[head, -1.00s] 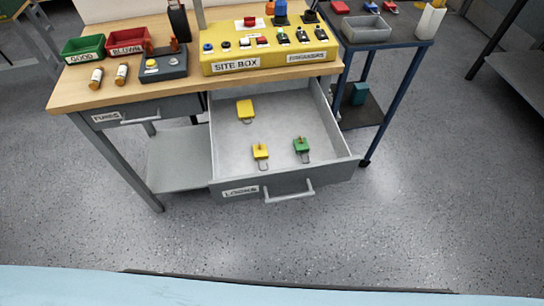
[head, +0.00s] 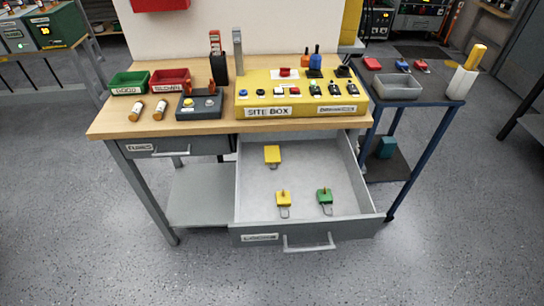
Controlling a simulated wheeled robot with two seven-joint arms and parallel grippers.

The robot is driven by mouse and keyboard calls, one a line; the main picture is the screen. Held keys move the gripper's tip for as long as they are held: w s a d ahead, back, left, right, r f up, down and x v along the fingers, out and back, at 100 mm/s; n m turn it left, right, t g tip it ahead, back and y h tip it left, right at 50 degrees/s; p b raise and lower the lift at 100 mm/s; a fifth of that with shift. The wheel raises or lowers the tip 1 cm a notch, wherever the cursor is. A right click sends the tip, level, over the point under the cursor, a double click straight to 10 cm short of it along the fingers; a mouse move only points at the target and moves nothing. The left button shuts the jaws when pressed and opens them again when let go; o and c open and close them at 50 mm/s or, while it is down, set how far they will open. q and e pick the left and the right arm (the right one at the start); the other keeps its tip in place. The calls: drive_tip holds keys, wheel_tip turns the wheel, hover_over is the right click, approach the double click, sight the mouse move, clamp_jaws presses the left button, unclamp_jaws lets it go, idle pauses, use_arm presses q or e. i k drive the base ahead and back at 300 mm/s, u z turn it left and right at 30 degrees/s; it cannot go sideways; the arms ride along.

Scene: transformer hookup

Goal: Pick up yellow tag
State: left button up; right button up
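The open drawer labelled LOCKS (head: 255,208) holds three small items. A flat plain yellow piece (head: 272,154), which looks like the yellow tag, lies toward the back left of the drawer. A yellow padlock-like piece (head: 283,198) with a small key-like top and a metal loop lies nearer the front. A green one of the same form (head: 325,195) lies to its right. The items lie apart from each other. Neither of my grippers shows in the head view.
The wooden bench top (head: 215,127) carries a yellow site box (head: 300,106), green (head: 129,82) and red (head: 170,80) bins, fuses and a dark switch block (head: 198,104). A blue-framed cart with a grey tray (head: 398,88) stands at the right. The floor in front is clear.

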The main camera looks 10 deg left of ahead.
sight(272, 152)
drive_tip(key=u, duration=1.75)
drive_tip(key=k, duration=1)
drive_tip(key=z, duration=1.7)
drive_tip(key=i, duration=0.5)
